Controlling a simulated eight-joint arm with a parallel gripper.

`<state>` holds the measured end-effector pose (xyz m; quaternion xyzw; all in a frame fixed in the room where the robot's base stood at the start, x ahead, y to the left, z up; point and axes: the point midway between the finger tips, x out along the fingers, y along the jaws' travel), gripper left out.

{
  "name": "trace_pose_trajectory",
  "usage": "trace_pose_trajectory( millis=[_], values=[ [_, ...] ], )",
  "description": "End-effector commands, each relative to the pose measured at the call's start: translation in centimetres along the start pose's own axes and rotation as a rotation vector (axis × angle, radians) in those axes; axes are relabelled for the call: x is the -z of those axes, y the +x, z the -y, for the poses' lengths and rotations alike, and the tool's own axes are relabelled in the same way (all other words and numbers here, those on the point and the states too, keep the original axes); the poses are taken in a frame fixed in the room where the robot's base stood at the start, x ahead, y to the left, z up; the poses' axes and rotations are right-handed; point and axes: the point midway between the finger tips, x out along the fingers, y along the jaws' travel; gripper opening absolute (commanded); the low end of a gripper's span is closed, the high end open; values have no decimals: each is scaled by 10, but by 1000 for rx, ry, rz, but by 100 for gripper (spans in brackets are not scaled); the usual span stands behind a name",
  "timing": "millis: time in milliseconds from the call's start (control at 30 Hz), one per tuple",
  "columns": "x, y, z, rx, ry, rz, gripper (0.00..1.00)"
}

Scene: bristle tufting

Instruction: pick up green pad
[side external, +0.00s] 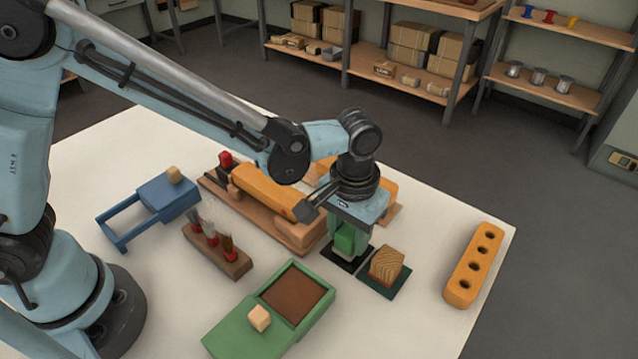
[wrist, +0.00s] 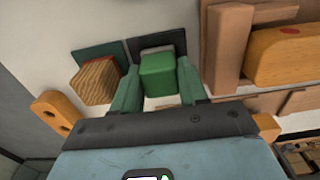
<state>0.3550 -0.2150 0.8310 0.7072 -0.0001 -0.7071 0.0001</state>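The green pad (wrist: 159,76) is a small green block, with a greyish part at its far side. It stands at a black square mat (wrist: 178,40), which also shows in the side view (side external: 340,261). My gripper (wrist: 160,66) points down over it, with one green finger on each side of the block. In the side view my gripper (side external: 347,240) is low over the mat, and its fingers partly hide the block. The fingers are very close to the block's sides; whether they touch it is unclear.
A wooden brush block (side external: 386,264) on a dark green mat (side external: 372,286) stands close beside. A yellow bar with holes (side external: 474,264) is at right. A green tray (side external: 325,306) lies in front, a brush rack (side external: 216,252) and wooden fixture (side external: 292,232) at left. White table (side external: 400,325) is clear at front right.

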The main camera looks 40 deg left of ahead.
Motion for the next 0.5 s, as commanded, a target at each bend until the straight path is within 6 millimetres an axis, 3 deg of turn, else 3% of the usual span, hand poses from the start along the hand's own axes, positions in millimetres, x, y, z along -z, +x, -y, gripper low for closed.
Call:
trace_pose_trajectory(
  millis=[67, 500],
  values=[
    [0, 0, 0, 0, 0, 0, 13],
    [0, -9, 0, 0, 0, 0, 13]
  ],
)
